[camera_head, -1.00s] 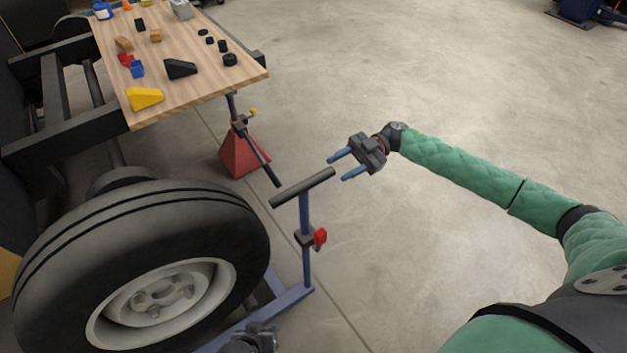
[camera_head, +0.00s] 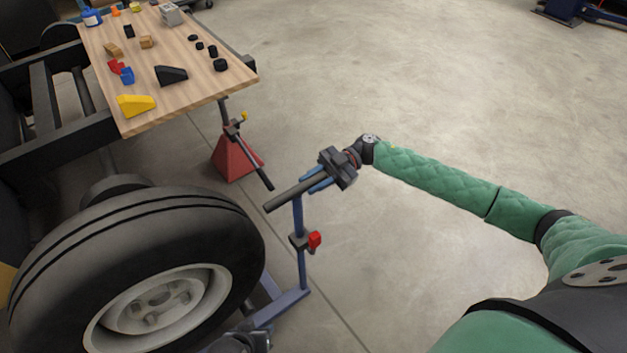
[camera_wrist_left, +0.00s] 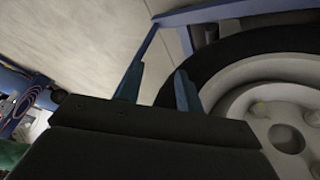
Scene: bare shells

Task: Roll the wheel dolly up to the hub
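The wheel dolly shows as a blue frame (camera_head: 287,305) with a blue post (camera_head: 298,222), a red knob (camera_head: 314,240) and a black crossbar handle (camera_head: 284,198). The large tyred wheel (camera_head: 140,250) stands upright over the dolly's base. My right gripper (camera_head: 309,182) has its two blue fingers apart, on either side of the handle's right end. My left gripper is mostly cut off at the bottom edge of the head view. In the left wrist view its fingers (camera_wrist_left: 158,85) are apart and empty, beside the wheel rim (camera_wrist_left: 235,88). The hub is not clearly seen.
A wooden table (camera_head: 190,90) with several small blocks and parts is at the upper left. A red jack stand (camera_head: 235,158) stands behind the handle. A dark vehicle frame (camera_head: 50,135) is on the left.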

